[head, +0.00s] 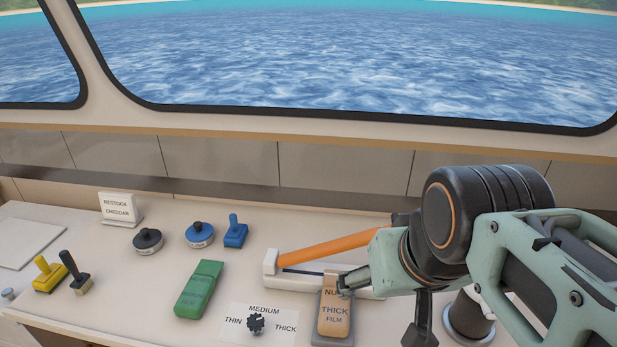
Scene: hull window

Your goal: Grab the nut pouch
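The nut pouch (335,315) is a tan-orange packet with a grey lower edge, near the front of the counter right of centre. My gripper (348,284) reaches in from the right, with a fingertip over the pouch's upper right edge, hiding part of the label. I cannot tell whether it touches the pouch or whether the fingers are closed on it. The far finger is not clearly visible.
A white device with an orange bar (330,247) lies behind the pouch.

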